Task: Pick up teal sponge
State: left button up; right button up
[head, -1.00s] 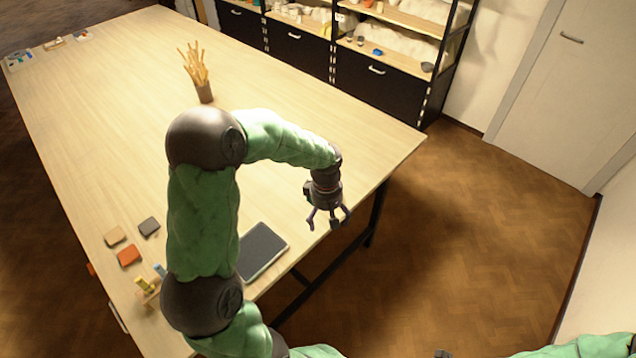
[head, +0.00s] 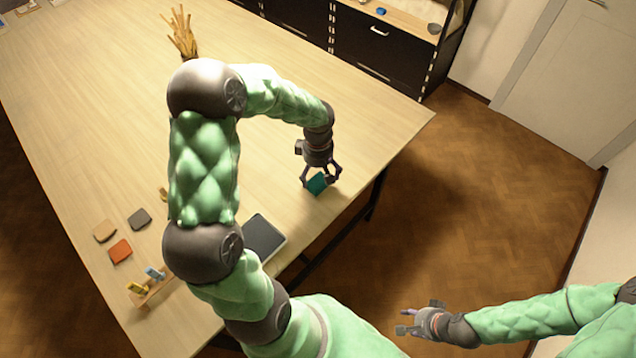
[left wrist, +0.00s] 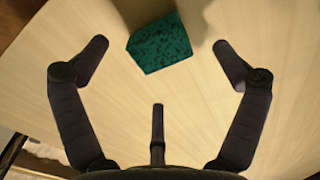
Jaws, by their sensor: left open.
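The teal sponge (head: 317,184) is a small block on the wooden table near its right edge. In the left wrist view the dark-speckled sponge (left wrist: 160,44) lies at the upper middle, between the spread fingertips and apart from them. My left gripper (head: 321,177) is just above the sponge with its fingers open and partly covers it in the head view. The left gripper's fingers (left wrist: 160,50) show empty in the left wrist view. My right gripper (head: 404,321) is away from the table at the lower right, its fingers apart and empty.
A dark tablet (head: 262,240) lies left of the sponge, partly behind my left arm. Orange (head: 120,250), tan (head: 105,231) and grey (head: 139,219) tiles lie farther left, above a small wooden rack (head: 155,290). A pot of wooden tools (head: 183,35) stands at the back.

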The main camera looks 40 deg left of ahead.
aim_at(318, 180)
pick_arm(q)
notch_tip(318, 180, down, 5)
jog(key=shift+r, duration=0.1)
jog(key=c, duration=1.2)
jog(key=shift+c, duration=0.2)
